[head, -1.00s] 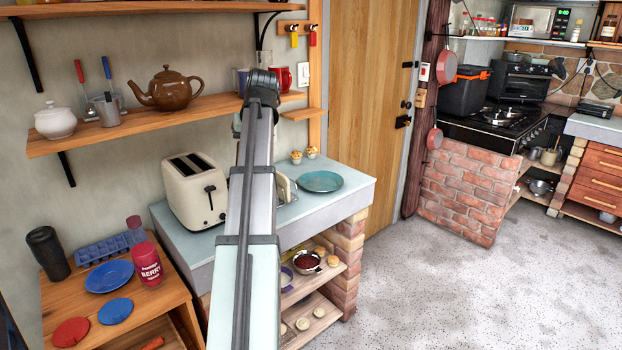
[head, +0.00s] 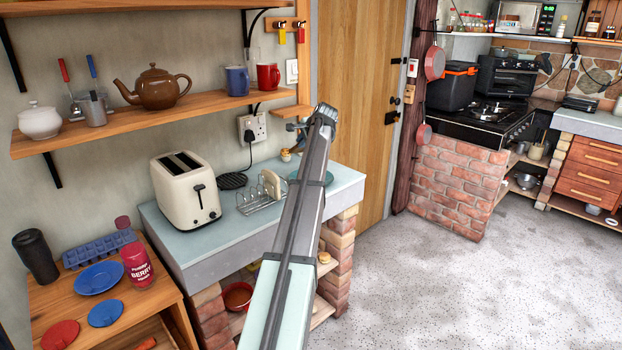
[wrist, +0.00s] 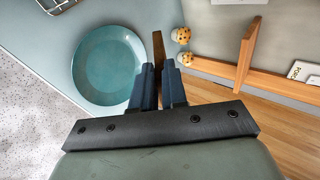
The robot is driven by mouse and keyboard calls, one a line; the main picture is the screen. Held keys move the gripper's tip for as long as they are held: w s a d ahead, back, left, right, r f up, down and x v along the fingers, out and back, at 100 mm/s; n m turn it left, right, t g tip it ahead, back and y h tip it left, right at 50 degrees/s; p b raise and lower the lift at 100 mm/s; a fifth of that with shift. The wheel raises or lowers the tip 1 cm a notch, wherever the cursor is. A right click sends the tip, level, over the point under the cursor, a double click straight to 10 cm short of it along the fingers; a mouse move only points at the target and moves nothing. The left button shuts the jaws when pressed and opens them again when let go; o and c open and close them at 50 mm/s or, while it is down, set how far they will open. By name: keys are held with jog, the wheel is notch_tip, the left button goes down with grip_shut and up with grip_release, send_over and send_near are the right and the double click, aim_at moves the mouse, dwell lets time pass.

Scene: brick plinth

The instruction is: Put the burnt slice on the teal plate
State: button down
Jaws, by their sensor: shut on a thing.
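The teal plate (wrist: 112,52) lies empty on the counter in the wrist view. In the head view my arm covers most of it, and a bit of its rim (head: 293,175) shows. My gripper (wrist: 161,72) is shut on a thin dark brown slice (wrist: 158,47), seen edge-on. The slice is at the right edge of the plate in that view; its height above the counter is hard to tell. Another slice (head: 270,183), paler, stands in the wire toast rack (head: 262,202) left of my arm.
A cream toaster (head: 186,195) stands left of the rack. Two small speckled items (wrist: 183,47) sit near the plate by the wall. A wooden shelf with mugs (head: 268,78) hangs above the counter. A kettle-style plug is in the wall socket (head: 252,127).

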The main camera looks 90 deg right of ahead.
jog(key=shift+s+d+f+m+h, duration=0.3)
jog(key=shift+s+d+f+m, duration=0.25)
jog(key=shift+s+d, duration=0.35)
jog(key=shift+f, duration=4.9)
jog(key=c, duration=1.3)
grip_release()
jog(key=shift+a+r, duration=0.1)
jog(key=shift+a, duration=0.05)
jog(key=v, duration=0.7)
jog(key=shift+a+r, duration=0.25)
jog(key=shift+r, duration=0.05)
